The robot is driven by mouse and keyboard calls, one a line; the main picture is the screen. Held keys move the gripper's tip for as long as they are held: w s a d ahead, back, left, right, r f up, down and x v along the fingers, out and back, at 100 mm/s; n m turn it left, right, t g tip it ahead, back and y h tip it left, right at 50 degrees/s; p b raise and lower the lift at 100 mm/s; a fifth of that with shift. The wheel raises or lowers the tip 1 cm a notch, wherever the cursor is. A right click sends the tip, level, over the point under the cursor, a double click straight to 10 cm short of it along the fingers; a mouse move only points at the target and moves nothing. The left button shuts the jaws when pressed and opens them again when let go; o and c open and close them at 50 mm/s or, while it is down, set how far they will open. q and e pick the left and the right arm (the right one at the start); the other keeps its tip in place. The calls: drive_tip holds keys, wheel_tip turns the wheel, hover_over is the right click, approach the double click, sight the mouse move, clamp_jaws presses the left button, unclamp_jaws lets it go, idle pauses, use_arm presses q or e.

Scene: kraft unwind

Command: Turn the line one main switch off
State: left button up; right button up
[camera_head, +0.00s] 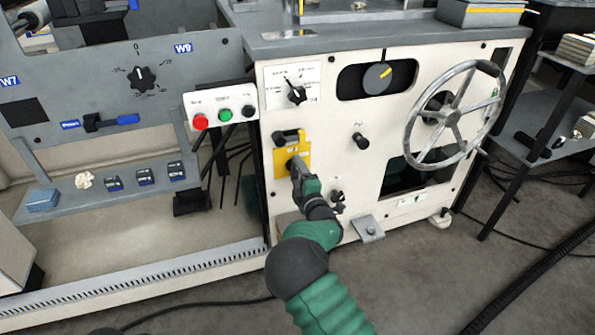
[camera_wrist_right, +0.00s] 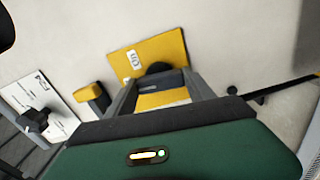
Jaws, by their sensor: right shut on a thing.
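The main switch has a yellow plate (camera_head: 304,148) on the cream machine front, left of its middle. In the right wrist view the plate (camera_wrist_right: 171,51) carries a small white label that I cannot read surely, and a black round part shows at its lower edge. My right gripper (camera_head: 297,168) is at the plate's lower part, its arm coming up from below. In the right wrist view its two grey fingers are shut on the switch handle (camera_wrist_right: 163,100), which looks yellow between them; the fingers partly hide it. My left gripper is not in view.
A black handle (camera_head: 288,137) sits just above the plate. A selector knob (camera_head: 297,94) on a white panel is higher up. A button box (camera_head: 221,105) stands to the left, a large handwheel (camera_head: 408,139) to the right. Open floor lies in front.

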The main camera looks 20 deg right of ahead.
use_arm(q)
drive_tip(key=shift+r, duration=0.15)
use_arm(e)
drive_tip(key=shift+a+f+n, duration=0.2)
drive_tip(key=shift+f+n, duration=0.1)
drive_tip(key=shift+n, duration=0.3)
drive_tip(key=shift+s, duration=0.1)
drive_tip(key=o, duration=1.4)
drive_tip(key=shift+r, duration=0.1)
